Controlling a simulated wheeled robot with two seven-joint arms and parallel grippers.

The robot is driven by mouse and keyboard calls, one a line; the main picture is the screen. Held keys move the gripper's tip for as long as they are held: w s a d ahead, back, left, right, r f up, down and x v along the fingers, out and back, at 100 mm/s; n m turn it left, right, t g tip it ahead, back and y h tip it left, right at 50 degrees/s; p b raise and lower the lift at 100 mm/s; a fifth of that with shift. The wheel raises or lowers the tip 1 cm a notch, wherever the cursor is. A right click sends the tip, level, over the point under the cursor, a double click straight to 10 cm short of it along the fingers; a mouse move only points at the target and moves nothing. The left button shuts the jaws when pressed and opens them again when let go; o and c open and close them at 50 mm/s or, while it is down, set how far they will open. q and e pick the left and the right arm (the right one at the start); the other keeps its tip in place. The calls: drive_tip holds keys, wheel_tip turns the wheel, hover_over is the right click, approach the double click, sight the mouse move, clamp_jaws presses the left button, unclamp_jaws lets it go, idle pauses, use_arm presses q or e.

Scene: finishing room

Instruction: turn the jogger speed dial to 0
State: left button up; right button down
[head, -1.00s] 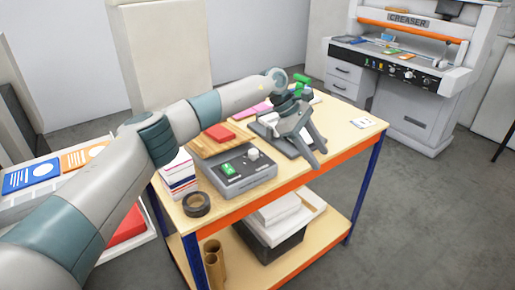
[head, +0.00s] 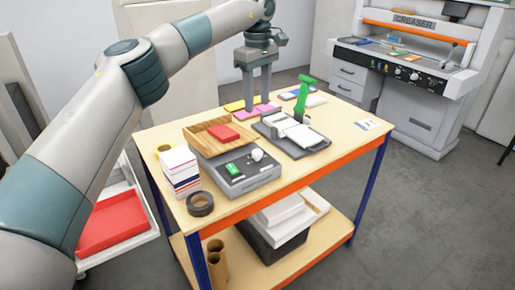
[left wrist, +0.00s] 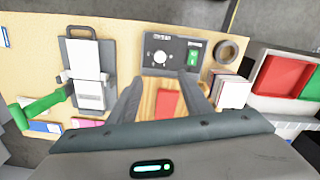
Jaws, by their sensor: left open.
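The jogger is a grey box (head: 229,181) near the front edge of the table, with a green switch (head: 232,168) and a white round dial (head: 257,155) on top. In the left wrist view the dial (left wrist: 160,57) sits on the dark panel beside the green switch (left wrist: 193,58). Its pointer setting is too small to read. My left gripper (head: 257,102) is open and empty, fingers pointing down, behind the jogger and apart from the dial. In the left wrist view its fingers (left wrist: 162,84) show below the dial. My right gripper is not in view.
A wooden tray with a red block (head: 223,132) lies behind the jogger. A paper stack (head: 180,170) and a black tape roll (head: 200,204) are left. The table's front right is mostly clear.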

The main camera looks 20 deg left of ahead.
sight(257, 151)
use_arm(q)
wheel_tip(257, 151, down, 16)
drive_tip(key=p, duration=0.5)
drive_tip(key=shift+r, duration=0.15)
drive_tip(key=shift+f, duration=0.8)
drive_tip(key=c, duration=1.1)
